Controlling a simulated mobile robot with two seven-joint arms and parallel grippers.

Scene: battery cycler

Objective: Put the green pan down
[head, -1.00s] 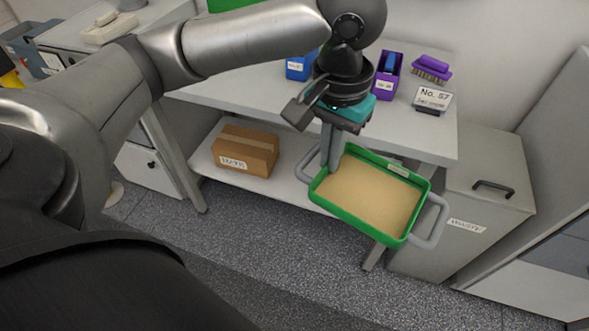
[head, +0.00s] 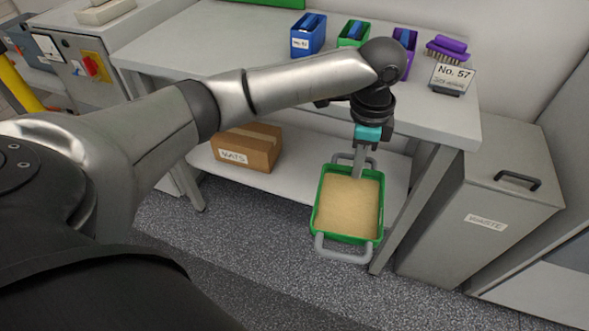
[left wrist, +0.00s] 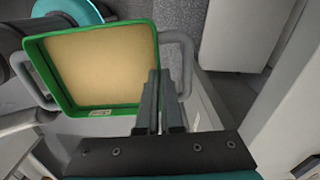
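The green pan (head: 317,215) has grey loop handles and a tan, sandy-looking filling or floor. In the head view it hangs in front of the bench's lower shelf, one handle toward me and one toward the bench. My left gripper (head: 358,172) reaches down to the pan's far side and is shut on its rim beside the far handle. In the left wrist view the pan (left wrist: 90,111) fills the upper left, and the gripper's fingers (left wrist: 158,90) sit close together at its edge. The underside of the pan is hidden. My right gripper is not in view.
The bench top (head: 240,45) carries blue (head: 308,36), green (head: 352,33) and purple (head: 404,40) holders, a purple brush and a "No. 57" sign (head: 451,77). A cardboard box (head: 250,148) stands on the lower shelf (head: 285,185). A waste bin (head: 485,215) stands to the right.

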